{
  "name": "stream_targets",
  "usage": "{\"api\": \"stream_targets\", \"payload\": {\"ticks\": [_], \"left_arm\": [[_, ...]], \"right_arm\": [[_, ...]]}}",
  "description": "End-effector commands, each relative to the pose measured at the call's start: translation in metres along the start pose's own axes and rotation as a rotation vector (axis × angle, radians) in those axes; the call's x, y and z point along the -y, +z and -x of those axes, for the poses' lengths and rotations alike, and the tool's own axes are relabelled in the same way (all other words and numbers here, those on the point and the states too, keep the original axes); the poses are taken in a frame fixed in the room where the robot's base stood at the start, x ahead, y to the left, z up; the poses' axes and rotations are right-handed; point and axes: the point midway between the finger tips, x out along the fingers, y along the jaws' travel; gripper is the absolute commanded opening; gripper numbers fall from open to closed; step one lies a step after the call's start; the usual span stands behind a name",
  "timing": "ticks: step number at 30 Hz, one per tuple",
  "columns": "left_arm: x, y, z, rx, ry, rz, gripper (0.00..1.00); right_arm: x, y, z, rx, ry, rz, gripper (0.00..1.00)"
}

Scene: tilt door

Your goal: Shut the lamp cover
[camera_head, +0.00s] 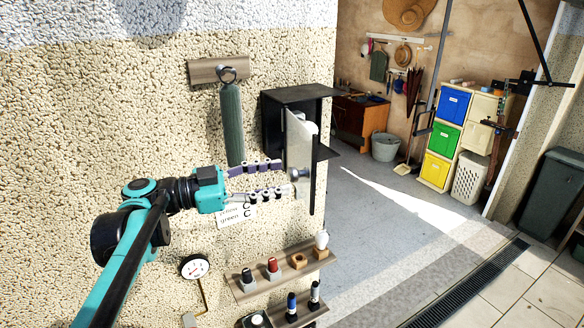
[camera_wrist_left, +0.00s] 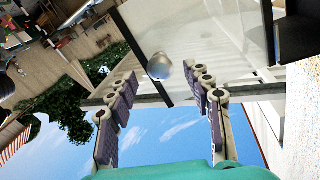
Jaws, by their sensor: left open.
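The lamp housing is a black box (camera_head: 285,98) fixed at the wall's right edge. Its cover, a pale see-through panel (camera_head: 297,138) in a dark frame, hangs steeply, with its lower part near my gripper. A round metal knob (camera_head: 299,175) sits low on the cover. My left gripper (camera_head: 287,178) is open, its two fingers pointing at the knob. In the left wrist view, the knob (camera_wrist_left: 159,66) lies just beyond and between the fingertips (camera_wrist_left: 160,76), with the cover (camera_wrist_left: 210,38) behind it. I see no clear contact. My right gripper is not in view.
Below are a dial gauge (camera_head: 195,267) and a wooden shelf (camera_head: 278,275) with small items. Open floor (camera_head: 380,210) lies to the right, with coloured drawers (camera_head: 445,137) farther back.

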Motion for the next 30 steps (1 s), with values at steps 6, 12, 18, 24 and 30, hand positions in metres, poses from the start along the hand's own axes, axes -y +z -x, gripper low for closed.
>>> {"api": "stream_targets", "payload": {"ticks": [6,12,18,24,30], "left_arm": [[0.0,-0.001,-0.032,0.0,0.001,0.001,0.51],[0.0,0.0,-0.042,0.001,-0.001,0.002,0.51],[0.0,0.0,-0.042,0.002,-0.001,0.002,0.51],[0.0,0.0,-0.042,0.002,-0.001,0.002,0.0],[-0.001,0.0,-0.044,0.002,0.0,0.002,0.0]], "right_arm": [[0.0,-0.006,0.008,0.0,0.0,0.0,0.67],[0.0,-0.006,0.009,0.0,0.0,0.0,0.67],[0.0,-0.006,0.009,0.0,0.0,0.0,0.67],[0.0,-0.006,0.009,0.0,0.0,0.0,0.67],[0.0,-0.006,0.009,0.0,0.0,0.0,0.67]]}}
